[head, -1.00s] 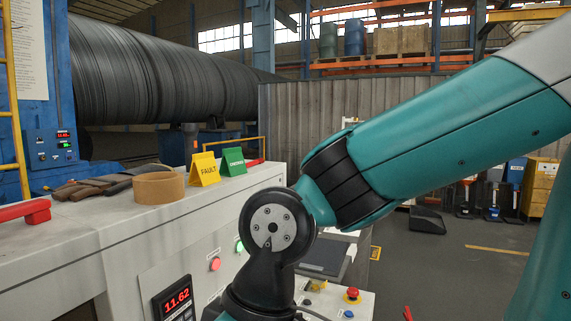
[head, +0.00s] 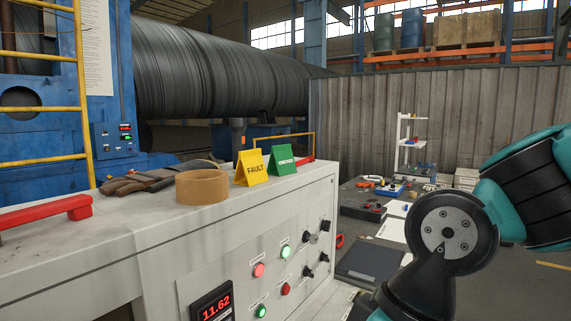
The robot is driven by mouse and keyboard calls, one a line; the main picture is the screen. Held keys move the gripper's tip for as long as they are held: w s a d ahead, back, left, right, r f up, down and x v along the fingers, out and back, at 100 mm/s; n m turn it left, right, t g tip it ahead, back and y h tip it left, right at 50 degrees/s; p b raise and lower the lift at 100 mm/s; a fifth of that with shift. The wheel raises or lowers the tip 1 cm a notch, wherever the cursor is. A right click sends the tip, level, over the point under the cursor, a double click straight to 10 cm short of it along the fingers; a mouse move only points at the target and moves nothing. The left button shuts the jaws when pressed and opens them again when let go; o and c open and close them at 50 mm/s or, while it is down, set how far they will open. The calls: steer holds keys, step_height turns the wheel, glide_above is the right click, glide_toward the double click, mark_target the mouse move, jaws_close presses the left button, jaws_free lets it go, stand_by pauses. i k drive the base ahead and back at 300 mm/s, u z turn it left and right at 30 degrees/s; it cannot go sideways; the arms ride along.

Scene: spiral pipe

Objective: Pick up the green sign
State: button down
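The green sign (head: 282,161) is a small folded tent sign with white lettering. It stands upright on the top of the grey control cabinet (head: 118,235), near its far right end. A yellow sign (head: 251,168) reading FAULT stands just left of it. Part of my teal and black arm shows at the right, well apart from the green sign. My gripper is outside the picture.
A brown tape roll (head: 202,187), dark gloves (head: 140,181) and a red handle (head: 47,213) are on the cabinet top left of the signs. A cluttered workbench (head: 372,205) stands beyond the cabinet on the right.

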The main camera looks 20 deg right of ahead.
mark_target(281, 162)
steer(key=z, duration=1.75)
steer(key=i, duration=1.45)
steer(key=u, duration=1.95)
